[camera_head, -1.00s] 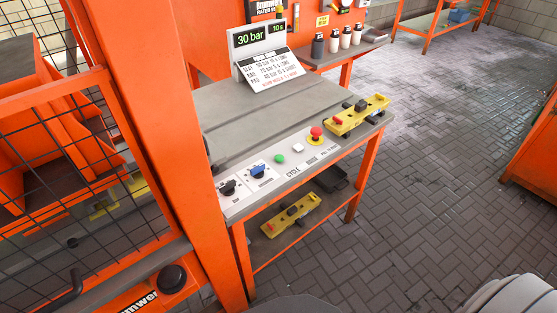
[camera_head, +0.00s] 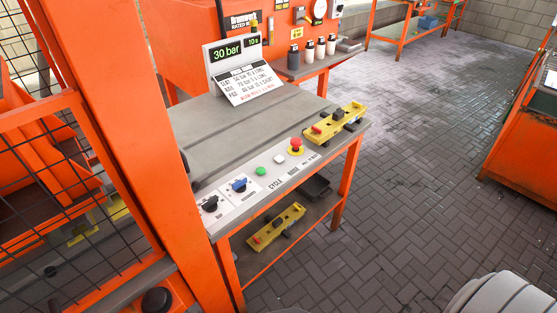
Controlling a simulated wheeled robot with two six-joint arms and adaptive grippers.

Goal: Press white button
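The small white button (camera_head: 279,159) is on the sloped front panel of the grey console (camera_head: 245,125). Nothing covers the white button. Neither of my grippers can be made out in the head view.
Black (camera_head: 210,204) and blue (camera_head: 239,185) knobs are on the panel's left. A yellow fixture (camera_head: 334,122) lies at its right end. A display (camera_head: 227,52) reads 30 bar. An orange post (camera_head: 140,130) and mesh guard stand left. Paved floor (camera_head: 410,200) is open at right.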

